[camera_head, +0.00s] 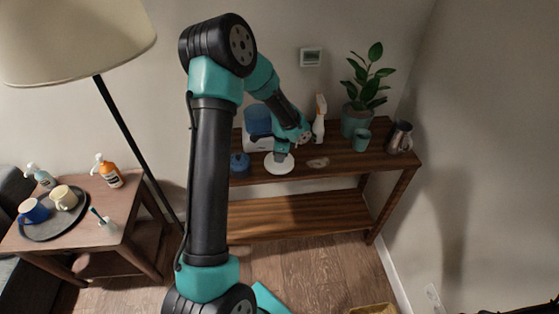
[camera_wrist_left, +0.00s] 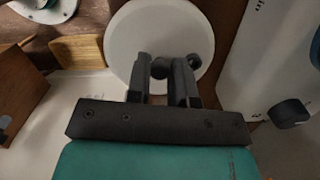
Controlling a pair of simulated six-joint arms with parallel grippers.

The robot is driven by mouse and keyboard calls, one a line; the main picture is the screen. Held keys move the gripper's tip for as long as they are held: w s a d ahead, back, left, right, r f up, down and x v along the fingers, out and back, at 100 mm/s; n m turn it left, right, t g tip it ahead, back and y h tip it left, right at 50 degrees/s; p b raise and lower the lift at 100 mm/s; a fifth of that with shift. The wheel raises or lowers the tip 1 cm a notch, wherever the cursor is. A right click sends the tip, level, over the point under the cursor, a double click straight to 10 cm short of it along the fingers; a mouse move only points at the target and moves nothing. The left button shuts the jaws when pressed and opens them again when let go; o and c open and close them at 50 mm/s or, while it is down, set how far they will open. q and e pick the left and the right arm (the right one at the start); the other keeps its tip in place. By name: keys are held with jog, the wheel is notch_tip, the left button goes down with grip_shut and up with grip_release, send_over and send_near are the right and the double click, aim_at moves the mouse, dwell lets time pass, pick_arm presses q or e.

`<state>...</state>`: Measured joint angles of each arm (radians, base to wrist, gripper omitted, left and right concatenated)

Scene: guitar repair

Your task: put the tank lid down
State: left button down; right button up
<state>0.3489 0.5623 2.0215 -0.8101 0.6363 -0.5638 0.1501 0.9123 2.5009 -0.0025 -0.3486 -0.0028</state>
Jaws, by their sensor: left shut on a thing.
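The tank lid (camera_head: 279,166) is a white disc at the front part of the wooden console table (camera_head: 340,165). It also shows in the left wrist view (camera_wrist_left: 128,32), with a dark knob between my fingers. My left gripper (camera_head: 282,156) is above it, shut on that knob; the fingers also show in the left wrist view (camera_wrist_left: 170,72). I cannot tell whether the lid touches the tabletop. Behind it stands a white appliance with a blue tank (camera_head: 257,121), partly hidden by my arm. My right gripper is not in view.
A blue jar (camera_head: 239,165) stands left of the lid. A small pale item (camera_head: 318,162) lies to its right. A spray bottle (camera_head: 319,118), potted plant (camera_head: 356,118), teal mug (camera_head: 360,140) and metal pitcher (camera_head: 399,138) stand behind and right. The front right tabletop is clear.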

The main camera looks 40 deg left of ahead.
pick_arm(q)
jog(key=shift+w+a, duration=0.2)
jog(key=shift+w+a+f, duration=0.1)
jog(key=shift+f, duration=1.7)
jog(key=shift+f, duration=0.1)
jog(key=c, duration=1)
grip_release()
notch_tip(320, 180, up, 12)
jog(key=d, duration=0.1)
jog(key=shift+w, duration=0.45)
jog(key=shift+d, duration=0.15)
